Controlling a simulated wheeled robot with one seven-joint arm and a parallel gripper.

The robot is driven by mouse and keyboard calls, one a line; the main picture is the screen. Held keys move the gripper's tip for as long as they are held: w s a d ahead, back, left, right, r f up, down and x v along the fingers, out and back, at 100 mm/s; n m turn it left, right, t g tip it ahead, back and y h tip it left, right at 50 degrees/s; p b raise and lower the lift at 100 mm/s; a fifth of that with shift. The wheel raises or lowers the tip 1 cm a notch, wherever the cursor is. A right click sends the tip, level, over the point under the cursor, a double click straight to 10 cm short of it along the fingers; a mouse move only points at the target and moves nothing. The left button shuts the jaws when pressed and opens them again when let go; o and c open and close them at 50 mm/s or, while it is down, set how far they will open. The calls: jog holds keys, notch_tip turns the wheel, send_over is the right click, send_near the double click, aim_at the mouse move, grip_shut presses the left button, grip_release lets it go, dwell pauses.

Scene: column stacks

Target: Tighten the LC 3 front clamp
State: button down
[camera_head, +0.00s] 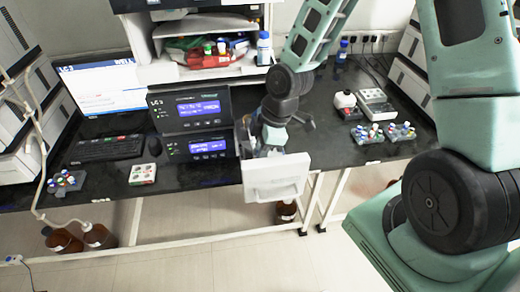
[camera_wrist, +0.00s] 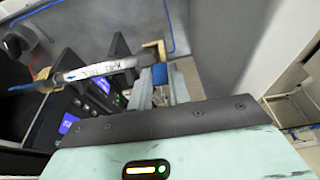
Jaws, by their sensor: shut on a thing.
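The LC 3 stack (camera_head: 190,108) stands on the bench with its displays lit. Beside it is an open compartment with a white front panel (camera_head: 275,178). My gripper (camera_head: 268,140) reaches down into it. In the wrist view a silver labelled column (camera_wrist: 95,71) lies across the compartment, with a tan clamp (camera_wrist: 153,50) at its right end and another tan piece (camera_wrist: 43,80) at its left. My gripper's fingers (camera_wrist: 160,88) are shut at the right end, around the clamp area, where a blue part (camera_wrist: 160,74) shows. The exact contact is partly hidden.
The compartment's grey wall (camera_wrist: 225,45) is close on the right. Vial racks (camera_head: 367,133) and a white device (camera_head: 376,103) stand on the right. A bottle (camera_head: 264,49) sits on the shelf.

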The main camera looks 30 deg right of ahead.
jog(key=c, duration=1.3)
grip_release()
jog(key=p+v, duration=0.3)
jog(key=v, duration=1.4)
jog(key=shift+r, duration=0.2)
